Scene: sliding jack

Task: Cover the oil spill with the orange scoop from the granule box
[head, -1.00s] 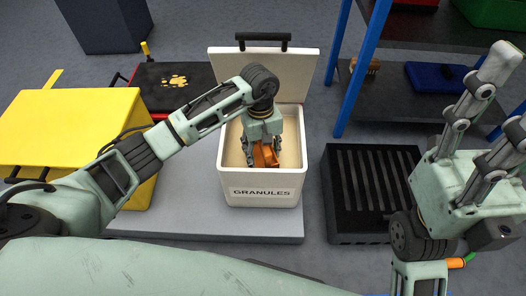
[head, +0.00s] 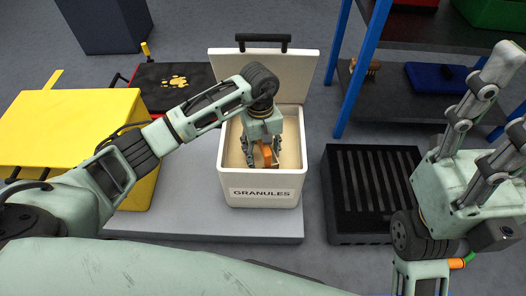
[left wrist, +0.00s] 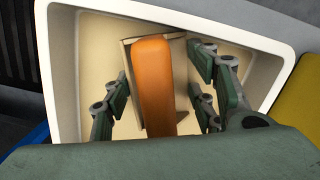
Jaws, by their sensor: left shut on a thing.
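The orange scoop (head: 266,156) is inside the white granule box (head: 262,193), whose lid stands open at the back. My left gripper (head: 262,158) reaches down into the box and is shut on the scoop. In the left wrist view the scoop's orange handle (left wrist: 152,85) lies between the fingers of my left gripper (left wrist: 160,98), above the pale box floor. The fingers partly hide the scoop in the head view. I cannot make out an oil spill on the floor.
The box stands on a grey platform (head: 210,225). A yellow cabinet (head: 70,125) is at left, with a black surface (head: 160,85) bearing a yellow splatter mark behind it. A black slatted tray (head: 372,190) lies right of the box, near a blue-posted shelf (head: 345,80).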

